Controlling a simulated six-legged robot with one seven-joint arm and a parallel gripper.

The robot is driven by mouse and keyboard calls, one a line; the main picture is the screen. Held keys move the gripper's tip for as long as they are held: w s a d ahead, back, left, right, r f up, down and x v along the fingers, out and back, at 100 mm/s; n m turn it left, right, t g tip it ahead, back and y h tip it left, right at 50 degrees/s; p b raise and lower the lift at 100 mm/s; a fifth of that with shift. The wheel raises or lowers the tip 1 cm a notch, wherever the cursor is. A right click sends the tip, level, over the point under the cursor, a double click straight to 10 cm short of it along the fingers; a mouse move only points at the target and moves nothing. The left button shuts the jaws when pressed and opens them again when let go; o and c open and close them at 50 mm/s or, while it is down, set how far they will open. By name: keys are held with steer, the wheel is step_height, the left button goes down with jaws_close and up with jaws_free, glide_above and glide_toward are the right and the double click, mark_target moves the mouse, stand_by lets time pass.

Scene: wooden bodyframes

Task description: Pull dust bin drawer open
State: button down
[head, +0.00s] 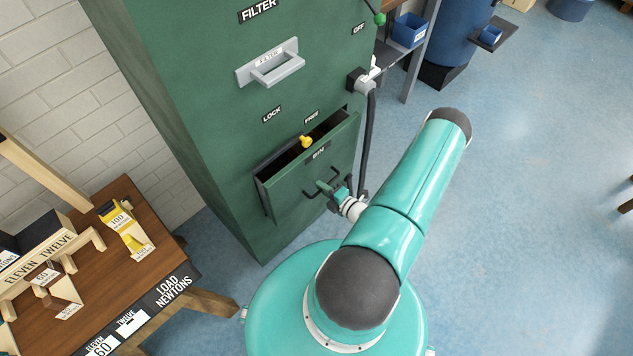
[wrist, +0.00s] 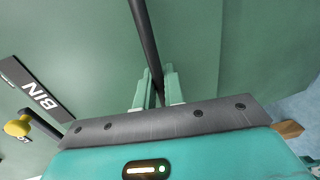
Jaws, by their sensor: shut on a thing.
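The green bin drawer (head: 310,180) sits low in the tall green cabinet (head: 215,110) in the head view. It stands partly open, with a dark gap showing along its top. Its BIN label (wrist: 38,92) is at the left in the wrist view. The drawer's dark bar handle (wrist: 146,40) runs between the teal fingers of my gripper (wrist: 156,88). My gripper is shut on this handle; in the head view it (head: 326,187) is at the drawer's front. Part of the handle is hidden by the fingers and wrist.
A yellow knob (head: 305,141) is at the drawer's top edge, below the LOCK and FREE labels. A grey filter handle (head: 270,64) is above. A black hose (head: 367,145) hangs at the cabinet's right. A wooden table (head: 150,250) stands left. The blue floor (head: 530,220) at right is clear.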

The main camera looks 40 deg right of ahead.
steer(key=f+v, duration=0.3)
steer(key=v, duration=1.2)
steer(key=shift+s, duration=0.55)
steer(key=shift+a, duration=0.15)
steer(key=c, duration=1.6)
jaws_free()
steer(key=shift+c, duration=0.2)
steer(key=shift+s, duration=0.1)
steer(key=v, duration=1.3)
steer(key=shift+s, duration=0.3)
